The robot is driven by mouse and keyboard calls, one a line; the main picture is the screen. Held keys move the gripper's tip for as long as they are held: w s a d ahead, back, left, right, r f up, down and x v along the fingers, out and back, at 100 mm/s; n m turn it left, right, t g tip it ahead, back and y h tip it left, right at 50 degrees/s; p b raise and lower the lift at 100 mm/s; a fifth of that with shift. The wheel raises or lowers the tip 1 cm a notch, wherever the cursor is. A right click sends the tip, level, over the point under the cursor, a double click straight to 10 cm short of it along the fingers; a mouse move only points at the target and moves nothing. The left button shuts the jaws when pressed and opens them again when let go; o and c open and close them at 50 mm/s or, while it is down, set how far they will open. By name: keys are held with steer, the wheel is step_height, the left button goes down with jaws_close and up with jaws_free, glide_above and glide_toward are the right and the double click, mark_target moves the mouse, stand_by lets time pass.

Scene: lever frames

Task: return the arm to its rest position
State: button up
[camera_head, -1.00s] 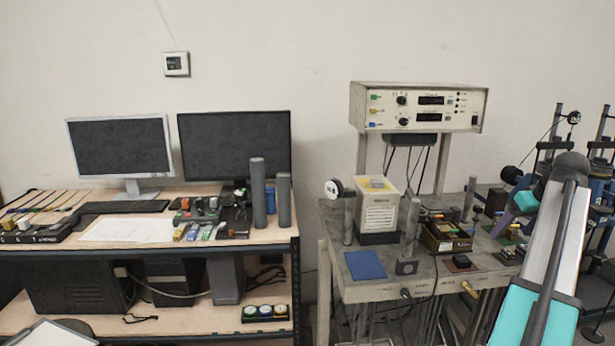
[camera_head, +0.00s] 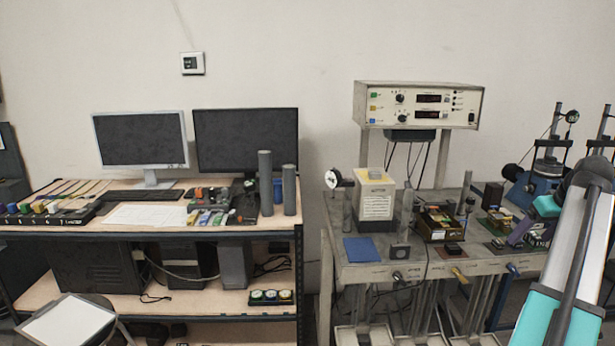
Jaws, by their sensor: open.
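My arm shows at the right edge of the head view. A long white and teal link (camera_head: 578,250) rises to a dark grey rounded joint (camera_head: 590,172). A teal and purple part of my arm (camera_head: 540,218) shows just left of the link, above the right end of the grey bench. I cannot make out my gripper's fingers, and nothing held by the arm is visible.
The grey bench (camera_head: 362,272) carries a white box (camera_head: 375,198), a blue mat (camera_head: 363,250) and several small devices. A control box (camera_head: 420,105) stands above it. Blue machinery (camera_head: 548,180) is behind my arm. A wooden desk (camera_head: 70,231) with two monitors is at left.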

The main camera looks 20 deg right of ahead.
steer(key=w+a+f+g+y, duration=0.1)
steer(key=w+a+f, duration=0.55)
steer(key=f, duration=0.45)
steer(key=w+a+f+g+y, duration=0.1)
steer(key=w+a+f, duration=0.4)
steer(key=a+f, duration=0.45)
steer(key=w+a+f+n+g+y, duration=0.1)
steer(key=w+a+f+g+y, duration=0.15)
steer(key=a+f, duration=1.8)
steer(key=s+a+f+g, duration=0.1)
steer(key=s+a+f, duration=0.2)
steer(key=a+f, duration=0.25)
steer(key=s+a+f+n+g, duration=0.1)
steer(key=s+a+f, duration=0.2)
steer(key=a+f, duration=0.3)
steer(key=s+a+f+g, duration=0.1)
steer(key=s+a+f, duration=0.1)
steer(key=a+f, duration=0.4)
steer(key=s+a+f+g+h, duration=0.1)
steer(key=s+a+f, duration=0.1)
steer(key=s+a, duration=0.2)
steer(key=s+a+f+n+g+h, duration=0.1)
steer(key=s+a+f, duration=0.2)
steer(key=s, duration=0.6)
steer(key=s+a+f+g+h, duration=0.1)
steer(key=s+a+f, duration=0.2)
steer(key=s+a, duration=0.3)
steer(key=shift+s+a+f+n, duration=0.15)
steer(key=shift+s+f+n, duration=0.2)
steer(key=shift+s, duration=0.5)
